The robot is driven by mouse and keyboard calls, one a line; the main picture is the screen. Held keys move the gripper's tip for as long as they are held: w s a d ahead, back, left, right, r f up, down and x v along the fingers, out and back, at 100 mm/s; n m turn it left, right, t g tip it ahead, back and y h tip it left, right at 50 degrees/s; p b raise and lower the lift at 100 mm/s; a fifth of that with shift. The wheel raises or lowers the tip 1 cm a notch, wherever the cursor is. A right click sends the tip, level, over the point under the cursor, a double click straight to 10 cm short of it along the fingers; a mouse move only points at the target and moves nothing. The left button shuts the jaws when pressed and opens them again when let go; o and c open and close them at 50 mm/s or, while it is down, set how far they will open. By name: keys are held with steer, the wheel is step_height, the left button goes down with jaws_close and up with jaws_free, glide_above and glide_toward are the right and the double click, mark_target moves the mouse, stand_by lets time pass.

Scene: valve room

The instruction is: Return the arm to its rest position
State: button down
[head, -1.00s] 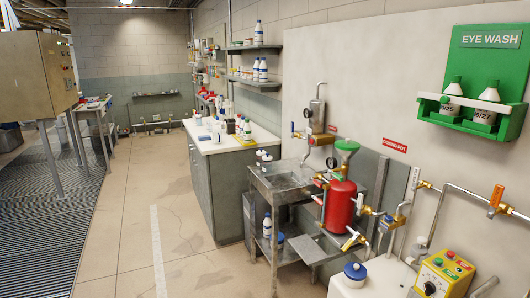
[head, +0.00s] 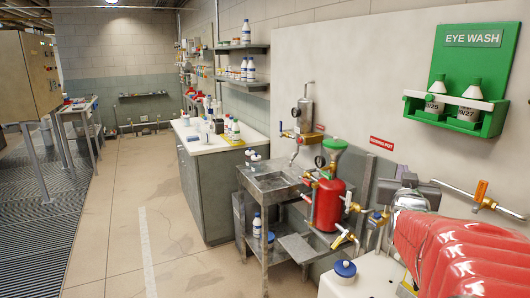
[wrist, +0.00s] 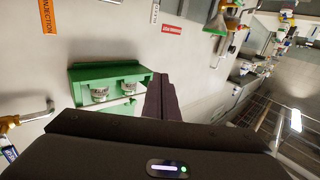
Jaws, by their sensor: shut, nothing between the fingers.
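My arm, in a red ribbed cover, reaches in from the lower right of the head view. My gripper (head: 403,174) is grey and sits in front of the wall pipework, below the green eye wash station (head: 463,100). In the wrist view my gripper (wrist: 160,84) shows as dark fingers together, with nothing between them. There the green eye wash station (wrist: 108,72) with its two bottles is just left of the fingers. How far the fingers are from it is hard to tell.
A red pressure vessel (head: 328,205) with a green funnel (head: 334,146) stands on a metal cart (head: 255,185). Brass-fitted pipes (head: 484,201) run along the wall. A white container top with a blue cap (head: 345,269) is at the front. The floor (head: 125,220) at left is open.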

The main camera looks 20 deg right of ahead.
steer(key=a+f+n+g+y, duration=0.15)
steer(key=a+f+y, duration=0.3)
steer(key=a, duration=0.85)
steer(key=a+f+n+g+y, duration=0.1)
steer(key=a+f+n+y, duration=0.3)
steer(key=a, duration=0.9)
steer(key=s+a+f+n+g+y, duration=0.1)
steer(key=s+a+f+g+y, duration=0.1)
steer(key=s+a+f, duration=0.2)
steer(key=s+a+f+n+g+y, duration=0.2)
steer(key=s+a+f, duration=0.3)
steer(key=s+a, duration=0.5)
steer(key=a, duration=0.2)
steer(key=shift+s+a+f+g, duration=0.3)
steer(key=shift+s+a+g, duration=0.05)
steer(key=shift+s+a, duration=0.05)
